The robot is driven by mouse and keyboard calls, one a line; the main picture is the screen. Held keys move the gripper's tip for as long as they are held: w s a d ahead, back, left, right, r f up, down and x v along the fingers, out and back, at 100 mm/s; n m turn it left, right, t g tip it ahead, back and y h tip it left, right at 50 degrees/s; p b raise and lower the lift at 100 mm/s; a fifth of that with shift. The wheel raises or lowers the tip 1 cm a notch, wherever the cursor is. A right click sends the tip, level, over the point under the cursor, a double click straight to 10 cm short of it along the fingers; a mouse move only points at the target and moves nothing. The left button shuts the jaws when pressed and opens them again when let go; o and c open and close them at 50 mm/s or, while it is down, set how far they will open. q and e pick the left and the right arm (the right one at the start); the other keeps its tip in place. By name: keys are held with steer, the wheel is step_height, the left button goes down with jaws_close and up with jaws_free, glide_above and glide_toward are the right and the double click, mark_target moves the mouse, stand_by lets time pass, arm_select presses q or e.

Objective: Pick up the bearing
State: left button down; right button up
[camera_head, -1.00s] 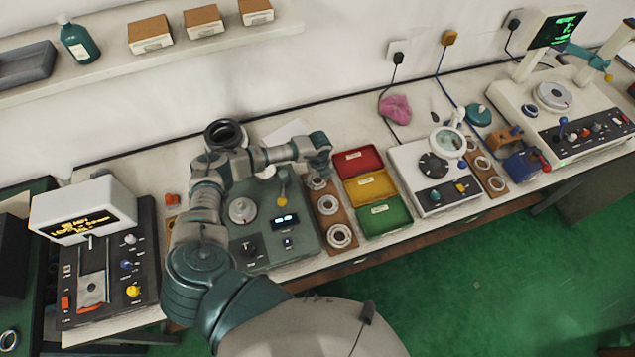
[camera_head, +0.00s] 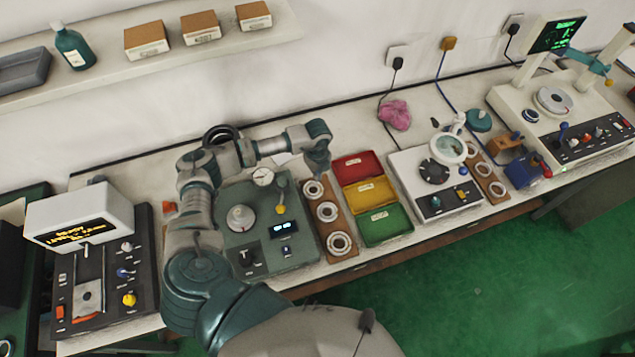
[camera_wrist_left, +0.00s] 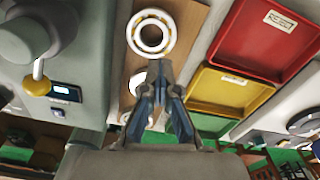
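A wooden tray (camera_head: 344,258) left of the coloured bins holds a row of three pale bearing rings: far (camera_head: 306,188), middle (camera_head: 319,212) and near (camera_head: 331,244). My left gripper (camera_head: 319,167) points down near the tray's far end, just behind the far ring. In the left wrist view its fingers (camera_wrist_left: 160,72) converge towards their tips; whether a gap is left between them is unclear. One whole ring (camera_wrist_left: 134,35) lies just beyond the fingertips there, apart from them. The fingers partly hide the other rings. My right gripper is not in view.
A green device (camera_head: 235,262) with a dial and knobs stands left of the tray. Red (camera_head: 357,167), yellow and green (camera_head: 386,224) bins stand close on its right. A second wooden tray (camera_head: 497,197) with rings lies further right.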

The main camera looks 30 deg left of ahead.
arm_select(q)
steer(key=shift+d+r, duration=0.25)
steer(key=shift+r, duration=0.6)
steer(key=shift+c, duration=1.9)
jaws_free()
steer(key=shift+a, duration=0.15)
